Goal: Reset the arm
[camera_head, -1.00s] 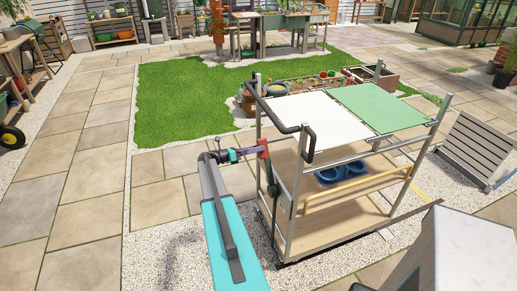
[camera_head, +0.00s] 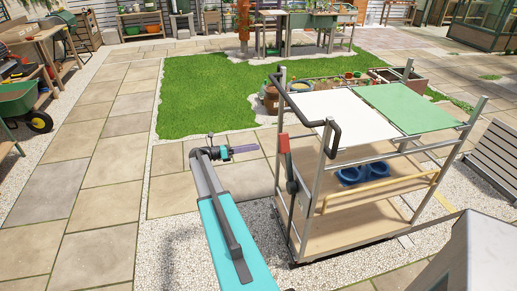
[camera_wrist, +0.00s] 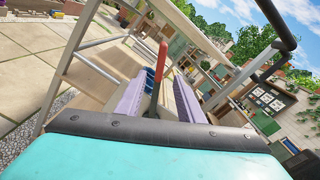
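My arm reaches forward from the bottom of the head view. My gripper (camera_head: 256,148) points right, toward a cart (camera_head: 330,215), and is apart from it. A red-handled black lever (camera_head: 284,145) stands at the cart's left post, a short gap beyond my fingertips. In the wrist view my two purple fingers (camera_wrist: 160,82) stand apart with nothing held between them. The red handle (camera_wrist: 162,58) shows beyond the gap, in line with it.
The cart has a white top panel (camera_head: 341,112), a green one (camera_head: 408,106), a black push handle (camera_head: 316,113) and blue bowls (camera_head: 362,174) on its shelf. A slatted panel (camera_head: 495,158) is at right, a green wheelbarrow (camera_head: 22,103) at left. Paving left of my arm is clear.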

